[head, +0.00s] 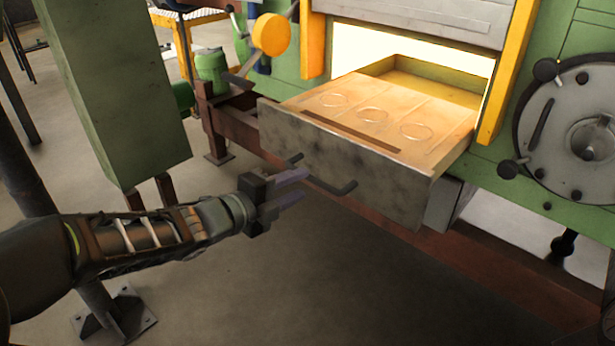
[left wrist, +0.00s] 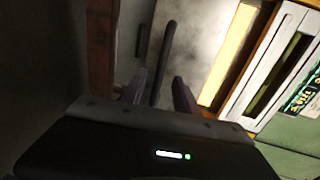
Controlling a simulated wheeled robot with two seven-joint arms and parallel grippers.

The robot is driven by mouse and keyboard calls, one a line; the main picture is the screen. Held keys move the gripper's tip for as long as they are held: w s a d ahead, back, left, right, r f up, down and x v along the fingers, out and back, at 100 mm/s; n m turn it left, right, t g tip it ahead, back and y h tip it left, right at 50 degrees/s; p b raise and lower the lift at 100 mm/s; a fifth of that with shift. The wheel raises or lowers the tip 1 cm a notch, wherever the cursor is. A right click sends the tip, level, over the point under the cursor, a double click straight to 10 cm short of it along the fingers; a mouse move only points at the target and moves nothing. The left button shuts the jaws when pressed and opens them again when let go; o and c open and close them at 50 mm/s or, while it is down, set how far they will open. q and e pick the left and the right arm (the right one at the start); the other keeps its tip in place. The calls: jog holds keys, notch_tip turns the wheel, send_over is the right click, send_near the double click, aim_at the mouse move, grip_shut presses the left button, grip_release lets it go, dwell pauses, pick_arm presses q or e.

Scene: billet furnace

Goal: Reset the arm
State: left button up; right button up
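The fingers also show apart in the left wrist view (left wrist: 159,92). The drawer (head: 385,179) is pulled out of the glowing furnace opening, and its top has several round recesses. The drawer's dark bar handle (head: 345,188) is just beyond the fingertips in the head view. In the left wrist view the handle (left wrist: 163,62) shows between and past the fingers; whether they touch it I cannot tell. My right gripper is in neither view.
The green furnace body (head: 540,190) surrounds the opening, with a round dial plate (head: 585,125) at right. A green column (head: 115,90) stands at left behind my left arm. A brown rail (head: 500,270) runs below the drawer. The floor (head: 300,290) in front is clear.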

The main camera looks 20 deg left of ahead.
pick_arm(q)
jog(key=shift+v, duration=1.25)
